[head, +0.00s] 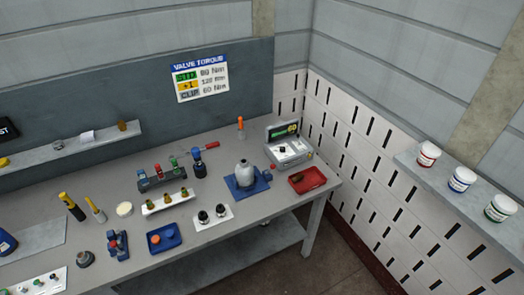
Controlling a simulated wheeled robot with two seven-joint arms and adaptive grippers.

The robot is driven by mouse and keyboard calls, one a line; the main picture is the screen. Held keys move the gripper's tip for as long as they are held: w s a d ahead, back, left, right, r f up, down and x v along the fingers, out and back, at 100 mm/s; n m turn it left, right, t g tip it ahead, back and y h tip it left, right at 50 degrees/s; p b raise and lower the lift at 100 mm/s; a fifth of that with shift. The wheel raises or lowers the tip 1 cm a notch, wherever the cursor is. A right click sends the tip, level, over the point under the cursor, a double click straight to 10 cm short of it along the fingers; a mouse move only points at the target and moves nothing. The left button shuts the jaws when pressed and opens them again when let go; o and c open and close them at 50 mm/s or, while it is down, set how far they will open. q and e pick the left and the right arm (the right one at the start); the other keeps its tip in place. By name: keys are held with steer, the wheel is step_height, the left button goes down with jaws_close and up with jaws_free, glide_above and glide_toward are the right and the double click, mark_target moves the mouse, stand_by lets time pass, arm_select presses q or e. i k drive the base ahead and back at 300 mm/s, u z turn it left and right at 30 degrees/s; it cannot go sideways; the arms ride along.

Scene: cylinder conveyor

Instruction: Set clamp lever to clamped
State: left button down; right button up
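A grey rounded cylinder (243,174) stands upright on a blue base (262,187) near the right end of the workbench. A small blue fixture (117,244) stands at the bench's front left. I cannot make out which part is the clamp lever or how it is set; it is too small or hidden. A tool with a red handle (212,145) lies behind a dark blue-topped piece (199,165). Neither of my grippers is in the head view.
The grey workbench (216,173) carries a testing device (290,150), a red tray (307,180), a blue tray (164,238), a white plate (213,216) and racks of small valves (162,176). A wall shelf (450,190) with 3 jars is at right.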

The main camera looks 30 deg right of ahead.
mark_target(273, 166)
steer(key=z, duration=0.35)
steer(key=i, duration=0.75)
steer(key=z, duration=1)
steer(key=i, duration=0.35)
steer(key=z, duration=0.2)
